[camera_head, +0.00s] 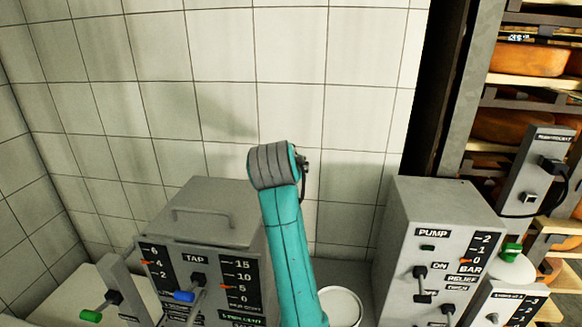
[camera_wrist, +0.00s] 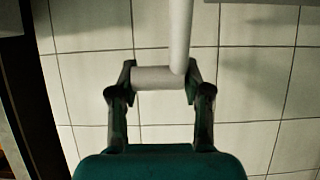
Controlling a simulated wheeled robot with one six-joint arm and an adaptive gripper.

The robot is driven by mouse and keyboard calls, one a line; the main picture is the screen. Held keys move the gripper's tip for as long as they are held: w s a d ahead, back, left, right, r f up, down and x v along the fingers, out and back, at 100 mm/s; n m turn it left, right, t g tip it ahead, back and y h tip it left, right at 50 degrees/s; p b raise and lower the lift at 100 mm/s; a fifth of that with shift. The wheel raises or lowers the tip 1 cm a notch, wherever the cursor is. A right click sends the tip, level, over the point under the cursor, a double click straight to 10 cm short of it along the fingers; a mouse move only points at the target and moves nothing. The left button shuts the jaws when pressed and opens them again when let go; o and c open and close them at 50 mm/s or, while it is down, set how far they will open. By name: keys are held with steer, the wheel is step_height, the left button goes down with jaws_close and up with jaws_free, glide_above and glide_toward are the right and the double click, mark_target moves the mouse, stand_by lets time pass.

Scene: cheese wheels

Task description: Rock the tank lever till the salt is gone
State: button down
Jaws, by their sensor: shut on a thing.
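My gripper (camera_wrist: 162,82) shows in the wrist view, with its two fingers on either end of a pale cylindrical grip (camera_wrist: 150,79). It is shut on this grip, which joins a long pale rod (camera_wrist: 181,30) that runs up out of the picture. The far end of the rod is out of view, so I cannot tell what it is fixed to. In the head view my teal arm stands in the middle and my gripper is hidden. A grey tank (camera_head: 205,215) with a lid handle is left of my arm. Its front has a TAP label, scales and a blue-tipped lever (camera_head: 184,296).
A grey PUMP box (camera_head: 440,215) with switches stands right of my arm. A white round vessel (camera_head: 343,304) is partly hidden behind my arm. A green-tipped lever (camera_head: 91,316) is at lower left. Shelves with cheese wheels (camera_head: 530,60) fill the right. The tiled wall is bare.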

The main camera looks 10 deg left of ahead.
steer(key=shift+w+d, duration=0.15)
steer(key=shift+d, duration=0.15)
steer(key=c, duration=0.6)
jaws_free()
steer(key=shift+w, duration=0.1)
steer(key=shift+o, duration=0.2)
steer(key=shift+a, duration=0.15)
steer(key=shift+s+r, duration=0.15)
steer(key=shift+s, duration=0.25)
steer(key=v, duration=1.1)
steer(key=shift+s, duration=0.1)
